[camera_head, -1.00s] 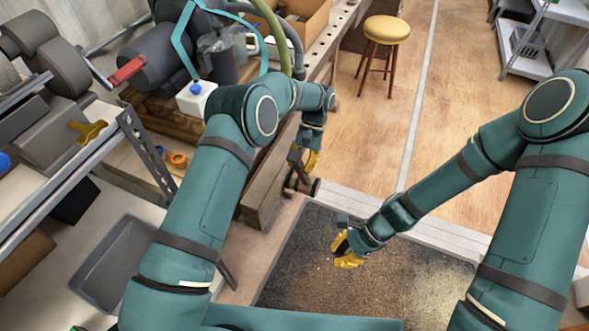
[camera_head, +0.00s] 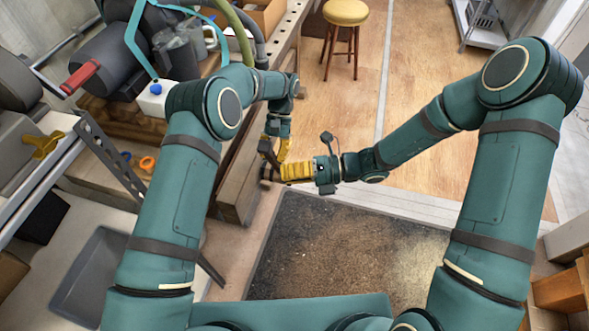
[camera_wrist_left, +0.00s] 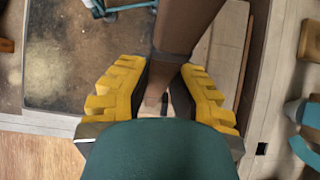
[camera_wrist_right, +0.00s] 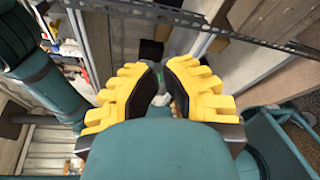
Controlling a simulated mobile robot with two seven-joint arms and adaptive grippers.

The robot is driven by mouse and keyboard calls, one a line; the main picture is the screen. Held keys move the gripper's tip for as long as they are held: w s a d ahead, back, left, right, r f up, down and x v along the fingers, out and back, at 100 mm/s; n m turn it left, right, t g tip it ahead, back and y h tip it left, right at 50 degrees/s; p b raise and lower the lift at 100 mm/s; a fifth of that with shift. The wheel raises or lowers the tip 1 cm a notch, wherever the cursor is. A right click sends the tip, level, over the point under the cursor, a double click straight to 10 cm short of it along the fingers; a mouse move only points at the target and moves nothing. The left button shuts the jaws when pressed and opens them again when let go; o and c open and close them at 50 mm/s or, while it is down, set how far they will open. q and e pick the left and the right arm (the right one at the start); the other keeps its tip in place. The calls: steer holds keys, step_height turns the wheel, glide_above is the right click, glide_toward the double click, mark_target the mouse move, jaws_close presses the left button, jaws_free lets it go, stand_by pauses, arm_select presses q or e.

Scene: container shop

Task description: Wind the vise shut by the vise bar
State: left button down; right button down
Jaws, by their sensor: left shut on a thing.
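The vise bar (camera_head: 265,173) shows as a small dark end beside my left gripper (camera_head: 273,152), at the front of the wooden bench. My left gripper is shut on the bar; the grip itself is mostly hidden in the head view. In the left wrist view, my left gripper (camera_wrist_left: 165,92) has its yellow fingers on both sides of a brown, dark-ended part. My right gripper (camera_head: 283,172) is beside the left one, close to the bar. In the right wrist view, a narrow gap shows between its fingers (camera_wrist_right: 162,85); it looks open and empty.
The wooden bench (camera_head: 236,190) runs along the left, with a white bottle (camera_head: 153,102) and jars on it. A yellow-topped stool (camera_head: 345,14) stands behind. A dark speckled mat (camera_head: 330,250) covers the floor in front. The wooden floor (camera_head: 440,170) right of the grippers is clear.

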mark_target(269, 152)
arm_select(q)
steer(key=shift+s+d+f, duration=0.1)
steer(key=shift+s+d, duration=0.05)
steer(key=shift+d, duration=0.2)
arm_select(e)
steer(key=w+a, duration=0.3)
steer(key=a, duration=0.2)
steer(key=shift+w+r, duration=0.25)
steer(key=shift+r, duration=0.1)
arm_select(q)
steer(key=shift+f, duration=0.1)
arm_select(e)
steer(key=shift+w+d+r, duration=0.2)
steer(key=shift+w+r, duration=0.05)
steer(key=shift+w, duration=0.3)
steer(key=shift+w+d+r, duration=0.2)
steer(key=shift+w, duration=0.3)
arm_select(q)
steer(key=c, duration=0.8)
jaws_free()
arm_select(e)
steer(key=shift+d, duration=0.1)
steer(key=shift+s, duration=0.1)
arm_select(q)
steer(key=shift+a+r, duration=0.1)
steer(key=shift+r, duration=0.1)
